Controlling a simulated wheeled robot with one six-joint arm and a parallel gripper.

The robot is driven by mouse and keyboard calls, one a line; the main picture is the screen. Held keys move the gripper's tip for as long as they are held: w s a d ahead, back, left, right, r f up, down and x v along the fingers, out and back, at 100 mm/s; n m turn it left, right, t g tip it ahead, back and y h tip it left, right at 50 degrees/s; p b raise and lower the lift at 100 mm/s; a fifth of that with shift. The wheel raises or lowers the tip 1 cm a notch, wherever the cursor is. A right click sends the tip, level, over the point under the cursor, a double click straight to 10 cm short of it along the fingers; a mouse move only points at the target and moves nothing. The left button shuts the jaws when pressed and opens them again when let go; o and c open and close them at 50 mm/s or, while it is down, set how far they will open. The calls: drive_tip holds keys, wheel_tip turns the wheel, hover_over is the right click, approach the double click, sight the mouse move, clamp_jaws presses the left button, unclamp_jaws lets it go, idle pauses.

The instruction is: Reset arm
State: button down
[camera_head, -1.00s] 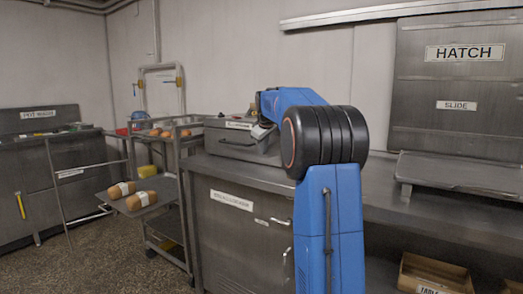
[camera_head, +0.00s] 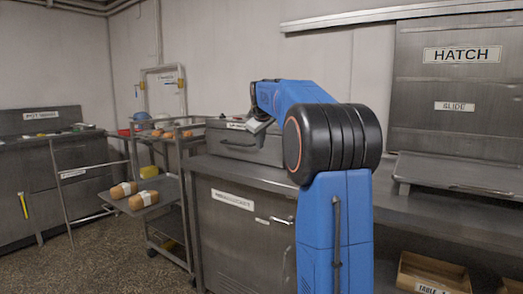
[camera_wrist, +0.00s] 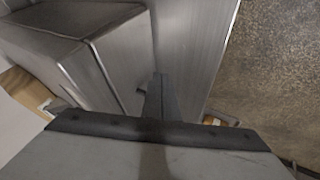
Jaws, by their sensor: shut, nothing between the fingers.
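My gripper (camera_wrist: 158,95) shows in the wrist view as dark fingers closed together with nothing between them. In the head view my blue arm rises at the right of centre, and the gripper end (camera_head: 258,126) shows small beyond the black joint, in front of the metal box on the counter. The wrist view looks down past the fingers at metal surfaces and the speckled floor. The gripper's exact distance from the box cannot be told.
A metal box (camera_head: 238,148) stands on the steel counter (camera_head: 262,176). A trolley at left holds wrapped loaves (camera_head: 143,199) on a low shelf. A closed hatch (camera_head: 455,95) is at right, with a wooden crate (camera_head: 432,272) below. Floor (camera_head: 110,255) is open at lower left.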

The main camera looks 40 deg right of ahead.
drive_tip(key=shift+v, duration=2.7)
drive_tip(key=shift+a, duration=0.15)
drive_tip(key=s+a+f+y, duration=0.1)
drive_tip(key=s+a+f, duration=0.2)
drive_tip(key=s+a, duration=0.35)
drive_tip(key=s+a+f+m, duration=0.1)
drive_tip(key=s+a+f, duration=0.2)
drive_tip(key=s+a, duration=0.35)
drive_tip(key=s+a+f+y, duration=0.1)
drive_tip(key=s+a+f, duration=0.35)
drive_tip(key=a, duration=0.25)
drive_tip(key=s+a+f+m+y, duration=0.1)
drive_tip(key=s+a+f, duration=0.5)
drive_tip(key=s+f, duration=0.4)
drive_tip(key=s+a+f+g, duration=0.1)
drive_tip(key=s+a+f, duration=0.5)
drive_tip(key=s+f, duration=0.5)
drive_tip(key=s, duration=0.4)
drive_tip(key=shift+m+g+y, duration=0.3)
drive_tip(key=shift+m+y, duration=0.1)
drive_tip(key=shift+d, duration=0.15)
